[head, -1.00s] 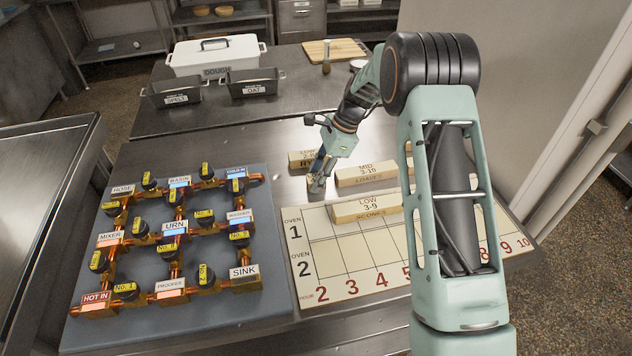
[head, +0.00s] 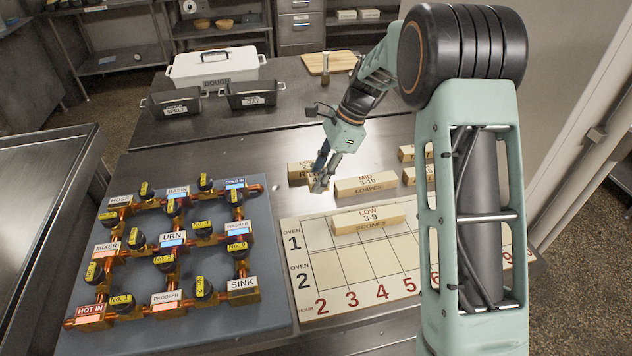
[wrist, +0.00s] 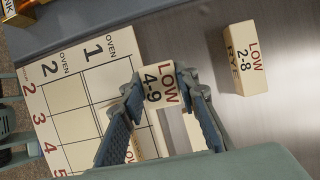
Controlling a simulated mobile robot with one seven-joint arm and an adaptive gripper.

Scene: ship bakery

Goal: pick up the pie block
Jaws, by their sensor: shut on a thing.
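My gripper (head: 319,186) is shut on a small cream block, seen in the wrist view between the fingertips (wrist: 164,90). The block (wrist: 160,84) is marked LOW 4-9 on its upper face; its name is hidden, so I cannot read whether it says pie. In the head view, the fingers mostly cover this block. It is in front of the rye block (head: 299,171), which is marked LOW 2-8 in the wrist view (wrist: 244,60). I cannot tell whether the held block is clear of the table.
The loaves block (head: 365,185) lies just right of my gripper. The scones block (head: 367,217) lies on the oven chart (head: 330,270). More blocks (head: 417,176) lie further right. A pipe board (head: 130,260) fills the left. Dark tins (head: 250,93) stand behind.

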